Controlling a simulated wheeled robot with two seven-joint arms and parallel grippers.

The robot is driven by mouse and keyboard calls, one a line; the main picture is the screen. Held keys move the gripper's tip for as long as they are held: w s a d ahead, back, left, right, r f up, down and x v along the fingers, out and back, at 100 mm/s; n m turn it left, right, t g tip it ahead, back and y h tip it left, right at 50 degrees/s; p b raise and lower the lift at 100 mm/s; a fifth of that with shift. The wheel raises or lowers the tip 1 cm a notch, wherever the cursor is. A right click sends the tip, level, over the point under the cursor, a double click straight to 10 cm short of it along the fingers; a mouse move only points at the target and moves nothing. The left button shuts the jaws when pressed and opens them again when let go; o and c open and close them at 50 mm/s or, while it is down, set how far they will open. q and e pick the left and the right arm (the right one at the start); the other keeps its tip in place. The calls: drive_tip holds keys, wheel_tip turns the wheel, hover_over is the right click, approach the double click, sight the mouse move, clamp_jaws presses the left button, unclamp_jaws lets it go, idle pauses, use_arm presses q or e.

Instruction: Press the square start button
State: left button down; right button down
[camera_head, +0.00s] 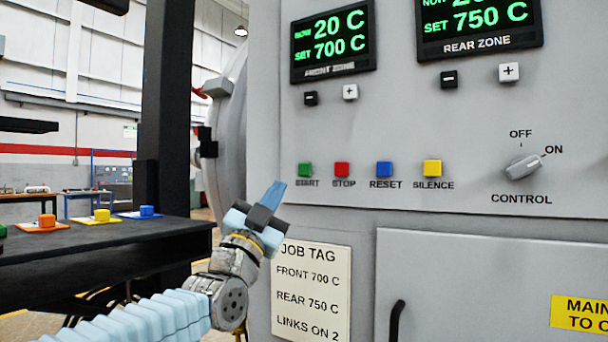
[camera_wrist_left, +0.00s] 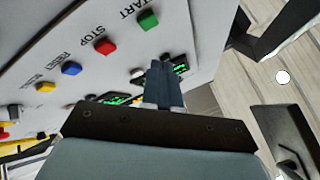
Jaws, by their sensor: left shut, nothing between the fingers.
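The green square start button (camera_head: 305,170) sits at the left of a row on the grey furnace panel, above its START label. It also shows in the left wrist view (camera_wrist_left: 149,20), near the top, ahead of the fingers. My left gripper (camera_head: 275,190) is shut and empty, its blue fingertips below and left of the green button in the head view. In the left wrist view its fingers (camera_wrist_left: 165,68) point toward the panel. I see no contact with the button. My right gripper is not in view.
Red stop (camera_head: 342,169), blue reset (camera_head: 384,169) and yellow silence (camera_head: 432,167) buttons sit right of start. A control knob (camera_head: 523,167) points to ON. The displays (camera_head: 333,42) hang above. A job tag (camera_head: 311,290) is below. A dark bench (camera_head: 110,238) stands left.

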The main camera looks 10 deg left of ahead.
sight(305, 170)
use_arm(q)
drive_tip(key=shift+t, duration=0.6)
drive_tip(key=s+r, duration=0.1)
drive_tip(key=r, duration=0.1)
drive_tip(key=s+a+r, duration=0.1)
drive_tip(key=shift+s+a+r, duration=0.1)
drive_tip(key=shift+a+r, duration=0.05)
drive_tip(key=shift+r, duration=0.25)
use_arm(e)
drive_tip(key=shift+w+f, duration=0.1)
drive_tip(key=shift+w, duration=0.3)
